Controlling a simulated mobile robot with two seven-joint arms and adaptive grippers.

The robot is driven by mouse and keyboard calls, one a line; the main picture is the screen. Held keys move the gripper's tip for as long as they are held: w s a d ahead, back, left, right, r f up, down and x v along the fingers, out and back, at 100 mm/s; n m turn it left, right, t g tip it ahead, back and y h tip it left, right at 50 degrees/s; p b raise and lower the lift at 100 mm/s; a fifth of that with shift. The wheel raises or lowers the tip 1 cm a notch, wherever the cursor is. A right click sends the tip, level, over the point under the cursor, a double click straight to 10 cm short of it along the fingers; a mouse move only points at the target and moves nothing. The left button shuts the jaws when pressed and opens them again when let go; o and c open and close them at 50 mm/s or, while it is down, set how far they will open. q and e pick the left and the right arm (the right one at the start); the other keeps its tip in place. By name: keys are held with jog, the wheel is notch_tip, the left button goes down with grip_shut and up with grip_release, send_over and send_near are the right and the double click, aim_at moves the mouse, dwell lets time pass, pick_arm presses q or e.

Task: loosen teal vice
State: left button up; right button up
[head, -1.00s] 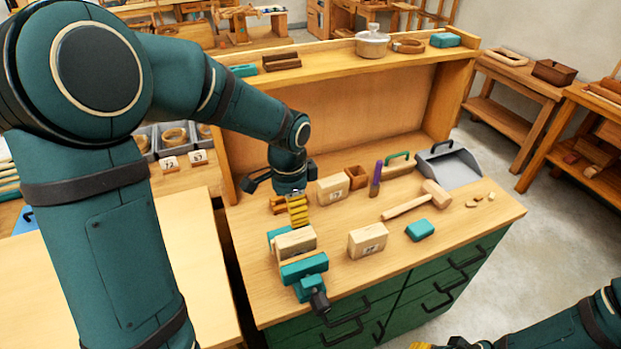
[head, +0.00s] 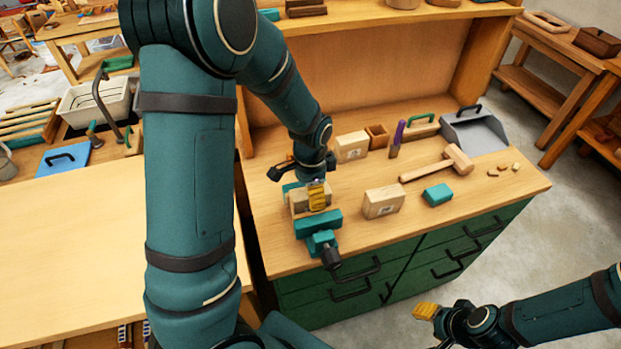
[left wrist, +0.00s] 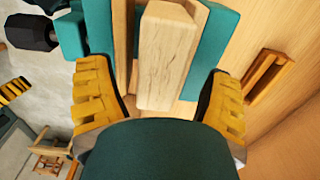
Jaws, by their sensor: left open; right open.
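The teal vice (head: 318,222) sits at the near left edge of the workbench, with its dark handle (head: 331,258) at the front. A pale wooden block (head: 299,200) is between its jaws; in the left wrist view the block (left wrist: 168,55) stands between teal jaw faces (left wrist: 212,50). My left gripper (head: 318,196) is just over the block and vice. In the left wrist view its yellow fingers (left wrist: 158,98) are spread to either side of the block. The dark handle (left wrist: 30,32) shows at upper left there. My right gripper (head: 428,314) is open and empty over the floor.
On the workbench (head: 440,225) are a wooden block (head: 383,203), a teal block (head: 438,194), a mallet (head: 440,163), a purple-handled tool (head: 397,138), a small wooden box (head: 377,136) and a grey dustpan (head: 474,133). A bare table (head: 80,230) is at left.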

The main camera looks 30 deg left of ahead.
pick_arm(q)
jog(key=shift+f, duration=0.85)
grip_shut()
jog(key=shift+s+d+r, duration=0.1)
jog(key=shift+s+d, duration=0.1)
jog(key=shift+d, duration=0.05)
jog(key=shift+o, duration=1.5)
grip_release()
jog(key=shift+r, duration=0.1)
